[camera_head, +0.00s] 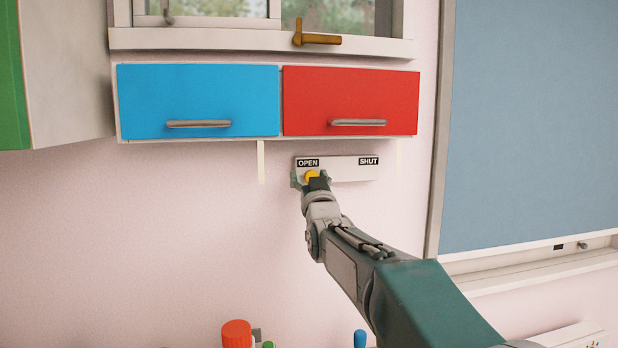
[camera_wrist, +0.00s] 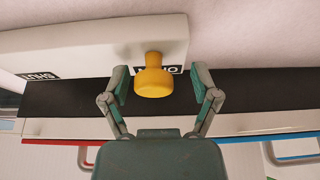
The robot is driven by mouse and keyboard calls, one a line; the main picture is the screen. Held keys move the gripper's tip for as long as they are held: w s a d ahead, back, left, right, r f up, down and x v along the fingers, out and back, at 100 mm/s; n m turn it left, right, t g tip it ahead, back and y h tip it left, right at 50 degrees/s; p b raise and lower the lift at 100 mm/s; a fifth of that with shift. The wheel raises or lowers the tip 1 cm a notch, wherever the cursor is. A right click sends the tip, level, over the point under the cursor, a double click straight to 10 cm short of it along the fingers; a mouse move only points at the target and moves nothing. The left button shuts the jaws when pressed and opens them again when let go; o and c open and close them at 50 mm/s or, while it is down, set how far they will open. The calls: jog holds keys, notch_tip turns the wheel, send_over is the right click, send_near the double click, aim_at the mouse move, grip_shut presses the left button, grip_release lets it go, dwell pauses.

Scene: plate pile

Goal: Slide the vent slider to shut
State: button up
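The vent slider is a white bar (camera_head: 342,170) on the pink wall, labelled OPEN at its left end and SHUT at its right end. Its yellow knob (camera_head: 311,175) stands at the OPEN end. My gripper (camera_head: 311,181) is in front of that end and partly hides the knob. In the wrist view, where the scene appears upside down, the yellow knob (camera_wrist: 154,82) sits between the two spread fingers of my gripper (camera_wrist: 159,84). Gaps show on both sides of the knob. The knob partly covers the OPEN label.
A blue drawer (camera_head: 198,101) and a red drawer (camera_head: 350,101) with handles are just above the bar. A window with a brass latch (camera_head: 316,38) is higher. A blue board (camera_head: 532,125) is at the right. A red-topped object (camera_head: 236,333) stands below.

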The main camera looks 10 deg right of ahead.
aim_at(369, 168)
jog(key=shift+d, duration=0.2)
grip_shut()
jog(key=shift+d, duration=0.15)
jog(key=d, duration=1.4)
jog(key=shift+d, duration=0.1)
jog(key=shift+a+r, duration=0.1)
jog(key=shift+a, duration=0.1)
jog(key=shift+c, duration=1.6)
grip_release()
jog(key=shift+d, duration=0.1)
jog(key=o, duration=0.4)
jog(key=shift+d, duration=0.1)
jog(key=shift+o, duration=0.2)
jog(key=shift+d, duration=0.15)
